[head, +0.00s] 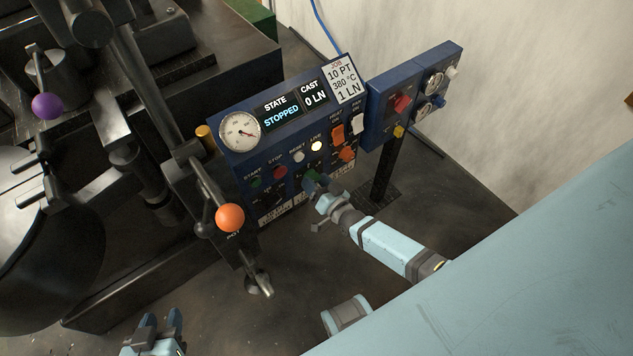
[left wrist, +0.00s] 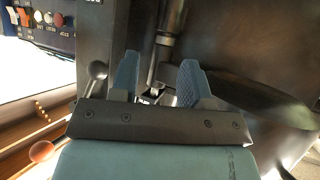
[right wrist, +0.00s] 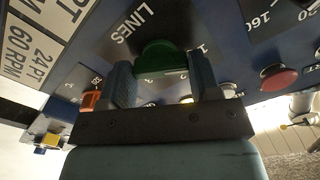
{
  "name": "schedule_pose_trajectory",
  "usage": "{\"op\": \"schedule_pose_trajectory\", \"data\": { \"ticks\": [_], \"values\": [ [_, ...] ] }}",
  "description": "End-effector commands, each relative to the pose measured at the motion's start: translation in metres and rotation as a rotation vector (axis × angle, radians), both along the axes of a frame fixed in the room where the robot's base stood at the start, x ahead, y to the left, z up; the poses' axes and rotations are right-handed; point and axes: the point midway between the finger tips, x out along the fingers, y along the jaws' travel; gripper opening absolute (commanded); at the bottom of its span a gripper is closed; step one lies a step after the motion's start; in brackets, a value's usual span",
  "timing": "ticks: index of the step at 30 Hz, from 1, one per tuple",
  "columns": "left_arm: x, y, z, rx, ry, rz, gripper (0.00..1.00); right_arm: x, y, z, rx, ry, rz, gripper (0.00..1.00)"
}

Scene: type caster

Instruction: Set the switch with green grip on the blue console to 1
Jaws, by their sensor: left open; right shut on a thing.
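The blue console (head: 290,125) stands in the middle of the head view, with a gauge, a STOPPED screen, buttons and a lower row of switches. My right gripper (head: 318,184) is at that lower row. In the right wrist view my right gripper (right wrist: 161,78) has its fingers on both sides of the green grip (right wrist: 160,56), below the word LINES, and is shut on it. The switch's setting is not clearly readable; a mark like 1 shows to the grip's right. My left gripper (head: 160,328) is open and empty at the bottom left; it also shows in the left wrist view (left wrist: 158,66).
An orange-knobbed lever (head: 230,217) stands left of the console, and a purple-knobbed lever (head: 47,105) is farther left on the dark machine. An orange switch (right wrist: 91,100) is beside my right gripper.

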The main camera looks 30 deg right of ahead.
Motion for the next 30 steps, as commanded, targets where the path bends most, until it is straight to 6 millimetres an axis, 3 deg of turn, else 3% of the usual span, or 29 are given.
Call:
{"op": "schedule_pose_trajectory", "data": {
  "ticks": [2, 3, 6, 17, 20, 30],
  "values": [
    [0.0, 0.0, 0.0, 0.0, 0.0, 0.0, 0.43, 0.0, 0.0, 0.0, -0.003, 0.0, 0.0, 0.34],
    [0.0, 0.0, 0.0, 0.0, 0.0, 0.0, 0.43, 0.0, 0.0, 0.0, -0.003, 0.0, 0.0, 0.64],
    [0.0, 0.0, 0.0, -0.001, 0.001, 0.0, 0.43, 0.0, 0.0, 0.0, -0.002, 0.001, 0.0, 0.83],
    [0.0, 0.0, 0.002, 0.0, 0.001, 0.0, 0.43, -0.007, -0.001, 0.0, -0.001, 0.001, 0.0, 0.83],
    [0.0, 0.0, 0.004, 0.002, 0.001, 0.0, 0.43, -0.022, -0.003, 0.0, 0.0, 0.002, 0.0, 0.83],
    [-0.002, 0.002, 0.001, 0.014, 0.017, 0.001, 0.43, -0.097, -0.014, 0.0, -0.001, 0.003, 0.001, 0.83]
  ]
}}
